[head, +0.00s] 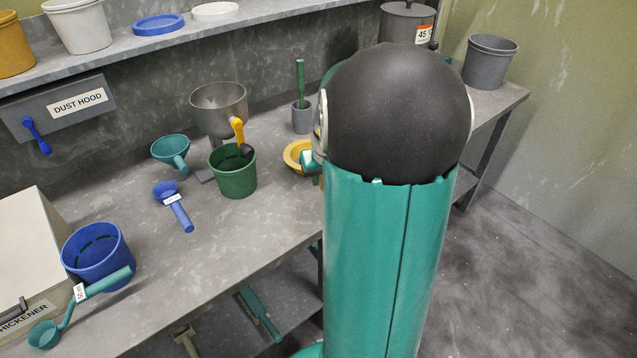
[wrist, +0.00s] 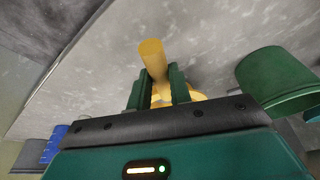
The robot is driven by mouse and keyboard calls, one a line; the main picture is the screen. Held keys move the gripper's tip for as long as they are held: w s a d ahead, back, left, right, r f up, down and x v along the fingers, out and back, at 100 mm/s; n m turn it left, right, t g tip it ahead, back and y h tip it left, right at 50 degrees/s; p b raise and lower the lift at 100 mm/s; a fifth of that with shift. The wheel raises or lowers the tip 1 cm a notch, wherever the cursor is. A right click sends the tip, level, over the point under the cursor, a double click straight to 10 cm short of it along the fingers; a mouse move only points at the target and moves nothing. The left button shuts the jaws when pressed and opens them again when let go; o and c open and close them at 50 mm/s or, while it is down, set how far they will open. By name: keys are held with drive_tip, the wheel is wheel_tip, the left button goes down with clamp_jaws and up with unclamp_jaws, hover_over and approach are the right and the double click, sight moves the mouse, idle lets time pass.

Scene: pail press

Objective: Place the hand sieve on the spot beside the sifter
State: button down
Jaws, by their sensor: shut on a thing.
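The hand sieve is a yellow round bowl (head: 295,153) with a handle, partly hidden behind my arm in the head view. In the wrist view its yellow handle (wrist: 152,54) sticks out between my gripper's fingers (wrist: 159,76), which are shut on it. In the head view only a bit of my gripper (head: 309,162) shows, at the bowl. I cannot tell whether the sieve touches the bench. The sifter is a grey metal hopper (head: 218,106) with a yellow crank, left of the sieve. The target spot is not distinguishable.
A green pail (head: 233,174) stands below the sifter, also at right in the wrist view (wrist: 276,82). A grey pot with a green pestle (head: 301,116) stands behind the sieve. A teal funnel (head: 170,149), blue scoop (head: 173,203) and blue pail (head: 97,254) are farther left.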

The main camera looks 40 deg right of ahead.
drive_tip(key=shift+s+x, duration=0.2)
drive_tip(key=shift+x, duration=0.65)
drive_tip(key=shift+s+x, duration=0.15)
drive_tip(key=shift+x, duration=0.7)
drive_tip(key=shift+f, duration=0.25)
drive_tip(key=c, duration=1.3)
unclamp_jaws()
drive_tip(key=v, duration=1.2)
drive_tip(key=shift+r, duration=0.1)
drive_tip(key=a+r+n+t, duration=0.1)
drive_tip(key=a+r+n, duration=0.3)
drive_tip(key=a, duration=1.1)
drive_tip(key=shift+n+t+y, duration=0.7)
drive_tip(key=shift+n+y, duration=0.2)
drive_tip(key=s+a+r, duration=0.1)
drive_tip(key=s+a, duration=0.2)
drive_tip(key=a, duration=0.2)
drive_tip(key=s+a, duration=0.2)
drive_tip(key=a, duration=0.3)
drive_tip(key=s+a+r, duration=0.1)
drive_tip(key=s+a, duration=0.2)
drive_tip(key=a, duration=0.2)
drive_tip(key=shift+s+a+r, duration=0.2)
drive_tip(key=shift+s+r, duration=0.1)
